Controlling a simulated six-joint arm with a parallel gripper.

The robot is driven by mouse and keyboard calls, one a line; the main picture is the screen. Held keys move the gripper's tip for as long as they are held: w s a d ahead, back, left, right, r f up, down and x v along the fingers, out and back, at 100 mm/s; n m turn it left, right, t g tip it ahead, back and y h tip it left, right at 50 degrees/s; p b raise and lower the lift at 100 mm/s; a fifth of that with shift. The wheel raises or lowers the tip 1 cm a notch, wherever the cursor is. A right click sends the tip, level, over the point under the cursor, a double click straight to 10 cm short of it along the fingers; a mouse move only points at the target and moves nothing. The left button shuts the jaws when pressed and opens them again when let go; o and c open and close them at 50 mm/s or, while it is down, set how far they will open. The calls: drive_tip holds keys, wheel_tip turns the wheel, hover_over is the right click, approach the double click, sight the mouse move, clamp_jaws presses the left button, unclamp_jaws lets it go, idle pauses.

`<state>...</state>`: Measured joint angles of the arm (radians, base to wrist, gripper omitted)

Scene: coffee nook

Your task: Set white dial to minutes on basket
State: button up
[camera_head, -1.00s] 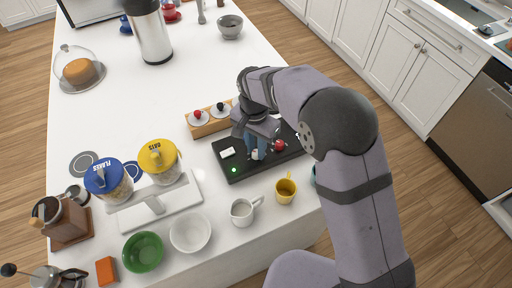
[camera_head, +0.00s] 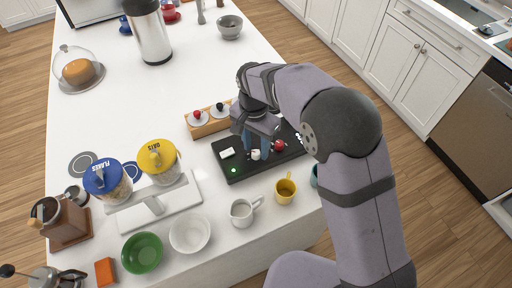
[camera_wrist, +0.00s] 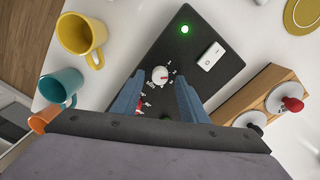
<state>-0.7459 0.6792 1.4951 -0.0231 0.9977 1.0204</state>
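A black panel (camera_head: 240,174) lies on the white counter; it also shows in the wrist view (camera_wrist: 190,28). The white dial (camera_wrist: 160,75) is round, with small printed labels around it that I cannot read. It also shows in the head view (camera_head: 256,155). A red dial (camera_head: 279,146) sits to its right there, mostly hidden by a finger in the wrist view. My gripper (camera_wrist: 160,88) is open and empty. Its two blue fingers point down at the panel, one to each side of the white dial in the wrist view, and appear raised above it.
The panel has a white switch (camera_wrist: 211,56) and a lit green lamp (camera_wrist: 184,29). A wooden rack (camera_head: 205,127) with red- and black-knobbed lids stands behind it. A yellow mug (camera_head: 286,190) and white pitcher (camera_head: 243,212) stand in front.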

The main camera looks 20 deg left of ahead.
sight(256, 151)
drive_tip(key=shift+a+r+b, duration=0.1)
drive_tip(key=shift+r+b, duration=0.8)
drive_tip(key=shift+r, duration=2.35)
drive_tip(key=shift+n, duration=0.6)
drive_tip(key=d, duration=1.1)
drive_tip(key=d+f, duration=0.1)
drive_tip(key=d, duration=0.5)
drive_tip(key=shift+s+d+f, duration=0.1)
drive_tip(key=shift+s+d, duration=0.2)
drive_tip(key=shift+s, duration=0.05)
drive_tip(key=s+d+f+n, duration=0.1)
drive_tip(key=s+d+f, duration=0.1)
drive_tip(key=s+d, duration=0.4)
drive_tip(key=s+d+f, duration=0.2)
drive_tip(key=s+d, duration=0.4)
drive_tip(key=d, duration=0.2)
drive_tip(key=shift+s+d+f+n, duration=0.3)
drive_tip(key=shift+n, duration=0.1)
